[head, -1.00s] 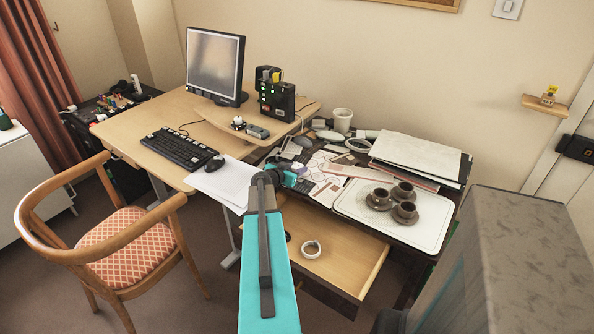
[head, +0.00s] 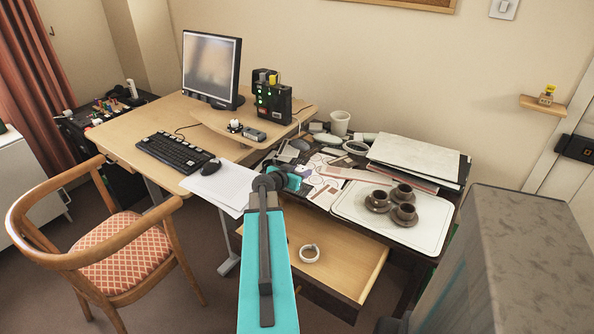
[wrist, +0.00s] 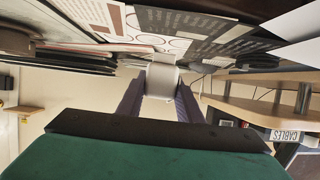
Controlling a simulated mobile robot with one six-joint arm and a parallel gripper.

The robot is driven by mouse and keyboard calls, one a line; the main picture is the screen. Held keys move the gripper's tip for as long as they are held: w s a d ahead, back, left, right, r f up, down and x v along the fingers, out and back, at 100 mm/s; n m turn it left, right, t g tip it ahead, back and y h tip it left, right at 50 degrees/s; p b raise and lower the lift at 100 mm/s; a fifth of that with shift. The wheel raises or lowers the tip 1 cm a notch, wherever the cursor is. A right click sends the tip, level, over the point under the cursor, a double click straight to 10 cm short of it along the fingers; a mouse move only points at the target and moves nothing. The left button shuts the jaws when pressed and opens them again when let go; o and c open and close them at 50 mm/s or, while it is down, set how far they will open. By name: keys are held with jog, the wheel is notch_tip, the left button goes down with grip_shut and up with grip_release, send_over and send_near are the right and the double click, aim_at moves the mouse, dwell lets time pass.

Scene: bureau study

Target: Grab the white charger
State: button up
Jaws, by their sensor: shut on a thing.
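My gripper (wrist: 160,88) shows in the wrist view with its two dark fingers closed on a small white block, the white charger (wrist: 161,76). The charger sits between the fingertips, with printed papers behind it. In the head view my teal arm reaches forward, and its end (head: 290,177) is over the left side of the cluttered low table (head: 430,252). The charger cannot be made out there; the arm's end probably hides it.
A white tray (head: 350,212) with brown cups (head: 403,193) is to the right. The desk (head: 150,120) with keyboard (head: 172,151) and monitor (head: 211,68) is left. A wooden chair (head: 120,245) stands in front.

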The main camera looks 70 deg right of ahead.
jog(key=s+a, duration=0.1)
jog(key=s+a+b, duration=0.1)
jog(key=s+a, duration=0.3)
jog(key=shift+a+r+b, duration=0.2)
jog(key=shift+r+b, duration=0.15)
jog(key=shift+s+r+p, duration=0.2)
jog(key=shift+p, duration=0.75)
jog(key=p, duration=0.3)
jog(key=shift+s+a+r, duration=0.15)
jog(key=shift+s+a, duration=0.1)
jog(key=shift+s, duration=0.1)
jog(key=p, duration=0.4)
jog(key=shift+s+a, duration=0.3)
jog(key=shift+a, duration=0.1)
jog(key=shift+s+a+f+p, duration=0.2)
jog(key=shift+a+p, duration=0.1)
jog(key=shift+p, duration=0.85)
